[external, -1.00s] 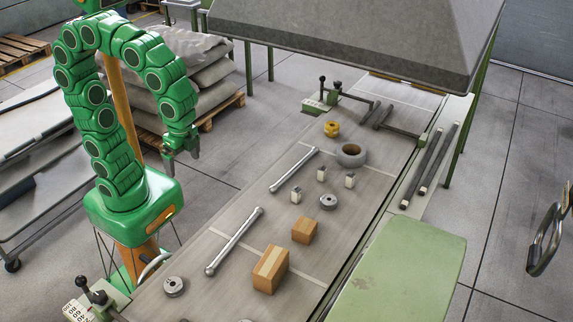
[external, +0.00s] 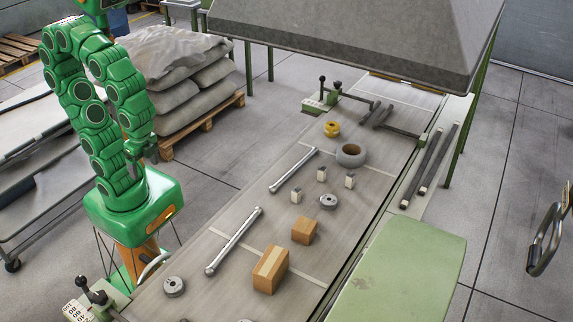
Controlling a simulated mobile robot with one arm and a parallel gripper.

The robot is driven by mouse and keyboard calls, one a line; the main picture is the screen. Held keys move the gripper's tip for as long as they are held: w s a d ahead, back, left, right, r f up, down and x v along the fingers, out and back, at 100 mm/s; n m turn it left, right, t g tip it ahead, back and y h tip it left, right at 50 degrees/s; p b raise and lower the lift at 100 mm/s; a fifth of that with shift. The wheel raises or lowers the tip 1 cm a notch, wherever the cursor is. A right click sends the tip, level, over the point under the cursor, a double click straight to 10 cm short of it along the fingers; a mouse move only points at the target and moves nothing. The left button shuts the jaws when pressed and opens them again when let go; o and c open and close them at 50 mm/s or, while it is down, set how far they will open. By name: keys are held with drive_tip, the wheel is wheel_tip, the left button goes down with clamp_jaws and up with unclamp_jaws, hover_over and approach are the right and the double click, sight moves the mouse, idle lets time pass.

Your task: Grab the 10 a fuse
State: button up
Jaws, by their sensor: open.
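Three small pale block-shaped pieces that look like fuses stand on the long grey table (external: 215,245). One fuse-like piece (external: 296,195) is nearest, a second (external: 321,174) is farther back, and a third (external: 350,181) is to the right. Their markings are too small to read, so I cannot tell which is 10 A. My gripper (external: 142,158) hangs left of the table, close to my own base, well apart from all three pieces. It is open and empty; its fingers are small and dark in the view.
A long silver wrench (external: 234,241) and a second one (external: 294,170) lie left of the pieces. A grey hood (external: 350,45) overhangs the far end.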

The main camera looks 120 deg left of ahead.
drive_tip(key=c, duration=0.4)
drive_tip(key=m+y, duration=1.2)
drive_tip(key=m, duration=0.1)
hover_over(294, 196)
drive_tip(key=s+d, duration=0.5)
drive_tip(key=s, duration=0.6)
wheel_tip(294, 196, down, 6)
drive_tip(key=r, duration=0.1)
drive_tip(key=w+f+m+t, duration=0.1)
drive_tip(key=w+f+m, duration=0.1)
drive_tip(key=w, duration=0.1)
drive_tip(key=w+f+m+t+y, duration=0.1)
drive_tip(key=w+f+m, duration=0.1)
drive_tip(key=w, duration=0.2)
drive_tip(key=w+f+m+t, duration=0.1)
drive_tip(key=w+f+m, duration=0.1)
drive_tip(key=w, duration=0.1)
drive_tip(key=shift+w+d+f, duration=0.2)
drive_tip(key=shift+d+f, duration=0.1)
drive_tip(key=shift+d, duration=0.05)
drive_tip(key=shift+x, duration=3.85)
